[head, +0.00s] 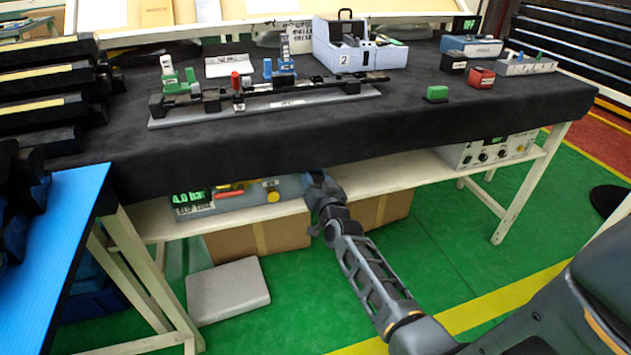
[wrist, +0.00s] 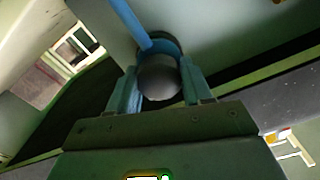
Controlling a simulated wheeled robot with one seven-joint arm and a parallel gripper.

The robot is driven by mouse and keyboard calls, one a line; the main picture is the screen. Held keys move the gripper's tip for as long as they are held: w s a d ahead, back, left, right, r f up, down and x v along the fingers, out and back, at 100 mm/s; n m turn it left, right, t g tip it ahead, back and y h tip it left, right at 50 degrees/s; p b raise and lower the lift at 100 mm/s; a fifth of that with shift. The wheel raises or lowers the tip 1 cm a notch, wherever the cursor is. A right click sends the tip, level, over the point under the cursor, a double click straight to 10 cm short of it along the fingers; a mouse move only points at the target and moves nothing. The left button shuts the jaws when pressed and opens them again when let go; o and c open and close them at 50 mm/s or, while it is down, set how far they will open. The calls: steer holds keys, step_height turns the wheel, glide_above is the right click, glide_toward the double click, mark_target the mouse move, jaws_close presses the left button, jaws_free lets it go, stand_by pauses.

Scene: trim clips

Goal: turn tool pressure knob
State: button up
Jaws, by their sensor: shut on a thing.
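The pressure unit (head: 240,200) sits on the shelf under the black-covered table. Its green display (head: 188,198) reads about 4.0 bar, and a red handle and a yellow knob show on its front. My gripper (head: 318,182) reaches the right end of this unit. In the wrist view my gripper (wrist: 160,72) has a finger on each side of a grey round knob (wrist: 159,84) and is shut on it. A blue tube or bar runs up from behind the knob. The knob is hidden by my gripper in the head view.
Cardboard boxes (head: 262,238) stand under the shelf. A grey control box (head: 488,150) stands at the shelf's right end. The tabletop carries a clip fixture (head: 330,97), a numbered bin (head: 358,55) and small blocks. Green floor is open to the right.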

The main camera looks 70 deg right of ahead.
steer(key=shift+m, duration=1.1)
steer(key=shift+d, duration=0.1)
steer(key=shift+r, duration=0.1)
steer(key=o, duration=1)
steer(key=shift+p+v, duration=0.55)
steer(key=shift+v, duration=3.4)
